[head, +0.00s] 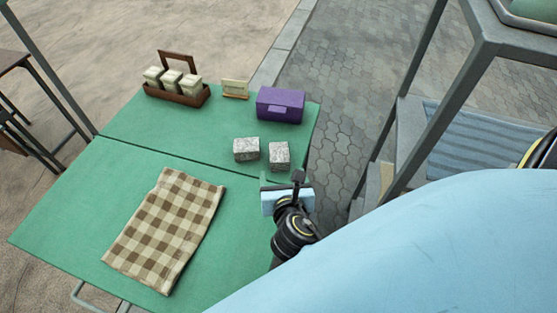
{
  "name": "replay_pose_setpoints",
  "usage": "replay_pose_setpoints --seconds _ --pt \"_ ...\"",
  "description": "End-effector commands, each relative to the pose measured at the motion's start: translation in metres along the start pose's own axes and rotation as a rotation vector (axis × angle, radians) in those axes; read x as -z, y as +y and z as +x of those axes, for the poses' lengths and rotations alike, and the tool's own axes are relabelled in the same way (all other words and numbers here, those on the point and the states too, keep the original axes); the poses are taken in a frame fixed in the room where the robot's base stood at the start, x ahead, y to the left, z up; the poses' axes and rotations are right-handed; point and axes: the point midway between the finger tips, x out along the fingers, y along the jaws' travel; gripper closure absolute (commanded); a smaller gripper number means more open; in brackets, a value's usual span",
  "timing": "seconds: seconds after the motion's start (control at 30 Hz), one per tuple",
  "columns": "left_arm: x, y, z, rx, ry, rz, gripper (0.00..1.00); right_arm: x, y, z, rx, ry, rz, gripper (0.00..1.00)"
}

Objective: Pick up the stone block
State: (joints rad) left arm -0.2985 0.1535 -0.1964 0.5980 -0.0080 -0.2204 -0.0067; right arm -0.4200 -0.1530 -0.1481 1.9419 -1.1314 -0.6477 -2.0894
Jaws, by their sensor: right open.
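Two grey speckled stone blocks sit side by side on the green table (110,180), near its right edge. The left stone block (246,149) is slightly farther from me than the right stone block (279,156). My right gripper (298,178) is just in front of the right stone block, on the near side, at the table's right edge. It is open and holds nothing that I can see. Its fingers are small and partly hidden by its own body. My left gripper is not in view.
A brown checked cloth (165,231) lies on the near half of the table. A purple box (280,105), a small sign (235,89) and a wooden caddy (178,93) with jars stand at the back. A metal-framed shelf (410,125) stands to the right. The table's middle left is clear.

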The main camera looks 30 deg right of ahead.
Motion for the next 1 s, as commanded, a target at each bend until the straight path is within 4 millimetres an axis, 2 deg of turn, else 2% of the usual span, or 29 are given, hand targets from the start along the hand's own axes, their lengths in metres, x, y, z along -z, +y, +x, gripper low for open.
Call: replay_pose_setpoints --seconds 0.17,0.4,0.5,0.77,1.0 --pt "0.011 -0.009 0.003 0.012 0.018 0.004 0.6 0.0 0.0 0.011 0.0 -0.002 0.002 0.24" --pt "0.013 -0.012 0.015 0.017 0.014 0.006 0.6 0.001 0.0 0.058 0.001 -0.003 0.0 0.24" --pt "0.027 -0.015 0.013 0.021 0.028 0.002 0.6 0.001 0.0 0.071 0.0 -0.002 0.0 0.24" --pt "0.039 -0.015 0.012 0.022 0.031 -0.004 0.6 0.001 -0.001 0.085 0.001 0.0 0.0 0.24" --pt "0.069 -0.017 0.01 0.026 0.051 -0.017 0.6 0.005 -0.002 0.108 0.0 -0.002 0.002 0.24"
